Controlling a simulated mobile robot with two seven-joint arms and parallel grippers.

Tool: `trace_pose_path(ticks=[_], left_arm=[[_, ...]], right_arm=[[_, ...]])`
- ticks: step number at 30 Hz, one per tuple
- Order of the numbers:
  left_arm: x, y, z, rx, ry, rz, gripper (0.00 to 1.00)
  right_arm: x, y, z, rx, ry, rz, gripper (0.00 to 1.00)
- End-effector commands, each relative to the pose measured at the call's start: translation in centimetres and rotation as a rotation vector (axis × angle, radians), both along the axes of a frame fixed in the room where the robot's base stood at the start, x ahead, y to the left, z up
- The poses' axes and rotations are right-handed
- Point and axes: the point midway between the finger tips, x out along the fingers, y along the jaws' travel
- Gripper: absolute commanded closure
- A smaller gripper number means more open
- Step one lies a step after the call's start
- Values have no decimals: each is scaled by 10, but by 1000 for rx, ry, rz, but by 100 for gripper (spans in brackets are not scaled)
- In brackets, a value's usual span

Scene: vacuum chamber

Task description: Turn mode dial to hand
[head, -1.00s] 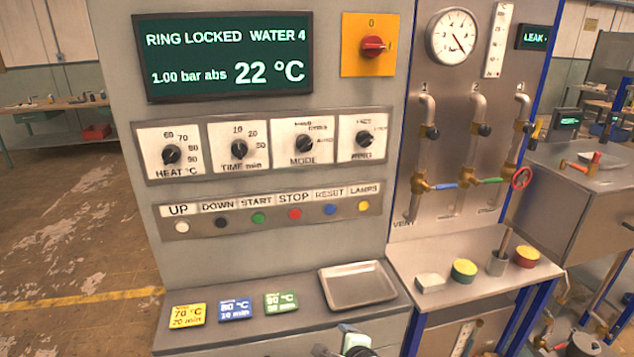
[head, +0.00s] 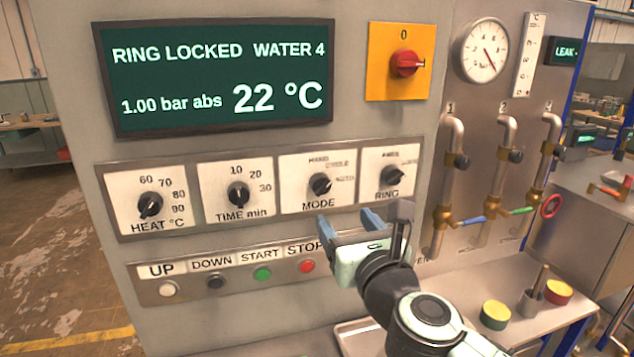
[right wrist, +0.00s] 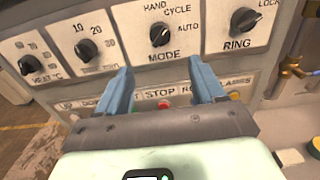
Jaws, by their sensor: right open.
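The MODE dial (head: 320,184) is a black knob on a white plate with HAND, CYCLE and AUTO labels. In the right wrist view the dial (right wrist: 160,35) stands ahead of the fingers, with HAND at upper left, CYCLE above and AUTO at right. Its pointer seems to lie towards the upper right, near AUTO, but the mark is small. My right gripper (head: 348,222) is open and empty, below the dial and apart from it. Its two blue fingers (right wrist: 161,82) point at the panel under the MODE label. My left gripper is not in view.
The HEAT dial (head: 149,205) and TIME dial (head: 238,194) are left of MODE, and the RING dial (head: 392,175) is close on its right. A button row with STOP (head: 307,266) runs below, partly hidden by my right arm. A display (head: 220,78) is above.

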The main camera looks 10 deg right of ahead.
Motion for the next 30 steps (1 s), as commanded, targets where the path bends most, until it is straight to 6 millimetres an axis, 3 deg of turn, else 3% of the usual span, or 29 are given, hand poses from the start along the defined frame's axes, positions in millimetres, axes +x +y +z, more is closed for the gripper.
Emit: trace_pose_path(ticks=[5,18,24,30], left_arm=[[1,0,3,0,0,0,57],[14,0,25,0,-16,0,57],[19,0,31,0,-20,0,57],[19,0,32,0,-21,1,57]], right_arm=[[21,0,-1,-1,3,-1,31],[110,3,0,-2,2,-1,31],[129,4,0,-3,1,-2,31],[133,4,-1,-3,1,-1,31]])
